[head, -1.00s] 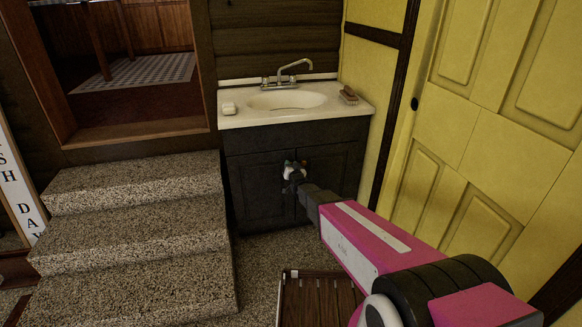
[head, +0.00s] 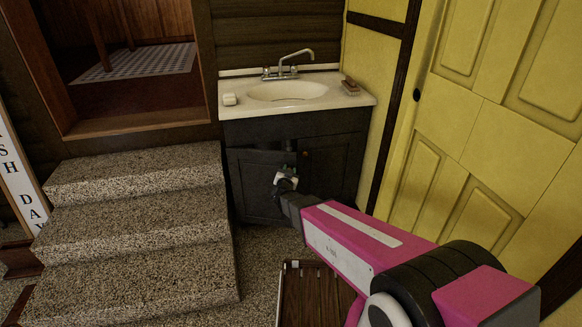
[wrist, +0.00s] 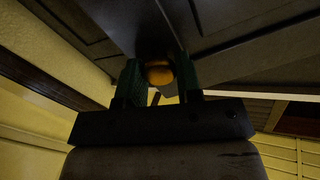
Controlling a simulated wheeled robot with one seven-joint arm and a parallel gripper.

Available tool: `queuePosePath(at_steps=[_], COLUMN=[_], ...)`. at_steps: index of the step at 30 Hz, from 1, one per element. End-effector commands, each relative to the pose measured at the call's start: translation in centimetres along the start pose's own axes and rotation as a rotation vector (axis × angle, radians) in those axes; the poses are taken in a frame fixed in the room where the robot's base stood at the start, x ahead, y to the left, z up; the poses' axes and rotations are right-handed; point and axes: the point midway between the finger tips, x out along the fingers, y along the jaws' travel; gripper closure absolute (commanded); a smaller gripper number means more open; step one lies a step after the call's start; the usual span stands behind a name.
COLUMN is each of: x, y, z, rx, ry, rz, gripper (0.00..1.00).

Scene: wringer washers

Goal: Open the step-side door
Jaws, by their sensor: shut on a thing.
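The dark sink cabinet (head: 290,127) stands at the foot of the stone steps. Its step-side door (head: 250,188) is the left one, and its free edge appears to stand slightly out from the cabinet front. My gripper (head: 286,173) is at that free edge, in front of the door. In the wrist view my gripper (wrist: 158,75) is shut on a round orange-brown knob (wrist: 159,72) between its two fingers. The right door (head: 328,180) looks closed, with a small knob (head: 305,154) showing. The held knob is hidden in the head view.
Stone steps (head: 135,245) rise close on the left of the cabinet. A yellow panelled door (head: 480,150) and wall stand on the right. A slatted wooden item (head: 312,295) lies on the floor below my arm. A white sink (head: 290,91) tops the cabinet.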

Motion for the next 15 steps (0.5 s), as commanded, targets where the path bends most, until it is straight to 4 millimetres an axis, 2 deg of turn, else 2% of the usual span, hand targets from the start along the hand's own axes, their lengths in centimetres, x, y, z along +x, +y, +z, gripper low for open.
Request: queuePosePath(at_steps=[1,6,15], x=[-1.0,-3.4,-6.1], y=[-0.2,-0.8,-1.6], z=[0.0,0.2,0.5], rx=[-0.001,0.0,-0.002], ry=[0.007,0.033,0.065], rz=[0.021,0.101,0.197], gripper=[1.0,1.0,1.0])
